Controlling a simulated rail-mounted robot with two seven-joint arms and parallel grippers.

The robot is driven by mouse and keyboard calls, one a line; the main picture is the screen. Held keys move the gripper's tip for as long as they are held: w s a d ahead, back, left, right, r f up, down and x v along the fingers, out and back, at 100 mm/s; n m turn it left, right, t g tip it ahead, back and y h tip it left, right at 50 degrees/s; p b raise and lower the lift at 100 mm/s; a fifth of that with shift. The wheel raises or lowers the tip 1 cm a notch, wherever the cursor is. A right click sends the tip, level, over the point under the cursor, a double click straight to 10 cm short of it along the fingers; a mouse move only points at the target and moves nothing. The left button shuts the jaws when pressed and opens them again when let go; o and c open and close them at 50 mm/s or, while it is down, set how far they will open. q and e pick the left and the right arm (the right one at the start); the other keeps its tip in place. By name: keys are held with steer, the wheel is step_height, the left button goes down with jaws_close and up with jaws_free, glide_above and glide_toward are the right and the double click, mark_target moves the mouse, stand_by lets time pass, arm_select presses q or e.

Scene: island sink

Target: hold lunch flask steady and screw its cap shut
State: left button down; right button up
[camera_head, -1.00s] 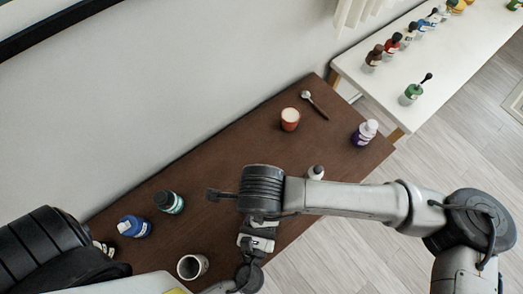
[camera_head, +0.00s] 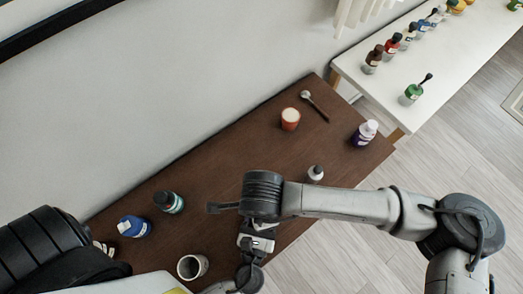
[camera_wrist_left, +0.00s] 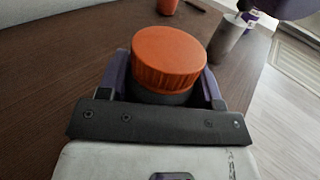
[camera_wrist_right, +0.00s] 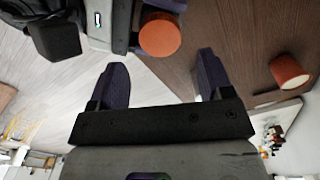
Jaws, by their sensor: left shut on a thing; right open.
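The lunch flask stands between the fingers of my left gripper (camera_wrist_left: 164,80), which is shut on its dark body. Its ribbed orange cap (camera_wrist_left: 167,58) sits on top and looks level; I cannot tell how tight it is. In the right wrist view the cap (camera_wrist_right: 160,37) shows just beyond my right gripper (camera_wrist_right: 161,62). The right gripper is open and empty, with the cap ahead of the gap between its fingertips, apart from them. In the head view my right arm and wrist hide the flask and cap.
A pale bottle (camera_head: 315,174), purple bottle (camera_head: 364,133), teal jar (camera_head: 169,202), blue jar (camera_head: 134,227) and grey mug (camera_head: 192,266) stand around. A white table (camera_head: 440,70) holds several bottles.

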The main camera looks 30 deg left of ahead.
steer(key=shift+f, duration=2.5)
steer(key=c, duration=0.9)
steer(key=o, duration=1)
steer(key=shift+o, duration=0.2)
steer(key=shift+r, duration=0.15)
step_height(320, 180, up, 12)
arm_select(q)
steer(key=shift+c, duration=1)
jaws_free()
